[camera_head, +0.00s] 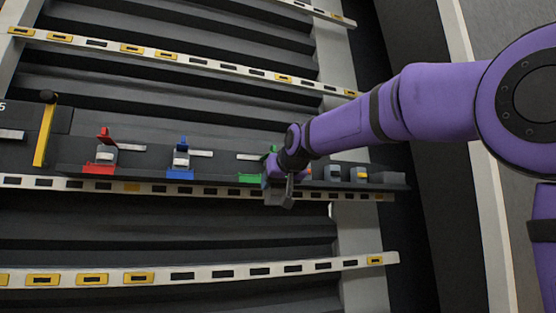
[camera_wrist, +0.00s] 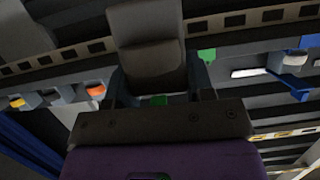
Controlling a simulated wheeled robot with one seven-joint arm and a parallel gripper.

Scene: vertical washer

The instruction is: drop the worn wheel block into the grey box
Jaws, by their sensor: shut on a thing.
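My gripper (camera_head: 285,180) is at the shelf, right beside the green station (camera_head: 250,178). In the wrist view my gripper (camera_wrist: 158,92) has its fingers on both sides of a dark grey block, which I take as the wheel block (camera_wrist: 146,45), and is shut on it. The block fills the space between and beyond the fingers. Wear on it cannot be made out. In the head view the arm and gripper hide most of it. A dark grey box-like piece (camera_head: 388,178) sits at the shelf's right end; I cannot tell whether it is the grey box.
A red station (camera_head: 100,160) and a blue station (camera_head: 180,165) stand left along the shelf. A yellow upright bar (camera_head: 44,136) is further left. Right of my gripper are small grey blocks with orange (camera_wrist: 96,90) and yellow (camera_head: 360,174) parts. Slotted rails (camera_head: 210,272) run above and below.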

